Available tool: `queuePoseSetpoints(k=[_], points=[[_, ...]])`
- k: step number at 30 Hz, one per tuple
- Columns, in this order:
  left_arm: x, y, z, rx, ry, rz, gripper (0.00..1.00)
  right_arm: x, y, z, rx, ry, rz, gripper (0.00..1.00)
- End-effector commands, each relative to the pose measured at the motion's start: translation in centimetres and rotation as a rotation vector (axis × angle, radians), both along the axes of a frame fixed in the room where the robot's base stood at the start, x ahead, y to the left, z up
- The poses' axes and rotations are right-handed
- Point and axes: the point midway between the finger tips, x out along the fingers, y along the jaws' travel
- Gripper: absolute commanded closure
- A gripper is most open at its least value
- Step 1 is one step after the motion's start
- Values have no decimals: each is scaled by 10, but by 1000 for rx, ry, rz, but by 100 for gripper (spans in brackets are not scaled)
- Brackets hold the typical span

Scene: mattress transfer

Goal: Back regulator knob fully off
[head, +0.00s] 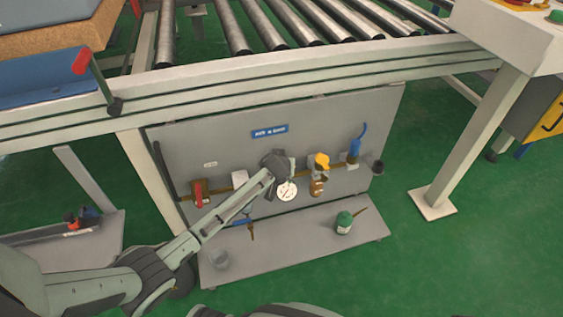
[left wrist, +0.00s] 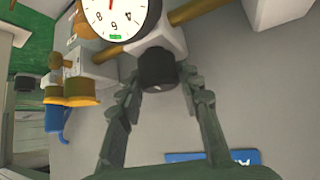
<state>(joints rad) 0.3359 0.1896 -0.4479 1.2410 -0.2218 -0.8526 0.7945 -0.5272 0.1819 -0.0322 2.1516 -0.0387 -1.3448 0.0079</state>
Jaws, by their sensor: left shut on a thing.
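The regulator knob (left wrist: 157,70) is a black knob on a pale regulator block (left wrist: 165,37), close beside a round white pressure gauge (left wrist: 115,14). The gauge also shows in the head view (head: 287,191), on the grey panel's brass pipe. My left gripper (left wrist: 166,86) has its fingers on both sides of the knob and is shut on it. In the head view my left gripper (head: 276,163) reaches the panel just above the gauge and hides the knob. How far the knob is turned cannot be told. My right gripper is not in view.
The pipe also carries a red-handled valve (head: 198,193) at left, a yellow-capped unit (head: 321,162) and a blue part (head: 358,144) at right. The conveyor frame (head: 260,87) spans above.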

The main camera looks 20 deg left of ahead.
Motion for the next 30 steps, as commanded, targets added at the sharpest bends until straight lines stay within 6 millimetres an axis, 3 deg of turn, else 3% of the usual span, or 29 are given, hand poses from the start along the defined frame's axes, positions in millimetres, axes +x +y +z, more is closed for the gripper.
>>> queuePoseSetpoints(k=[12, 29, 30], points=[[-1, -2, -3, -1, 4, 202, 94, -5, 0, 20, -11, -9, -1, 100], [-1, 0, -2, 0, 4, 234, 94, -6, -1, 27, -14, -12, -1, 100], [-1, 0, -2, 0, 4, 234, 64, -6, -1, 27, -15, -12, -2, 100]])
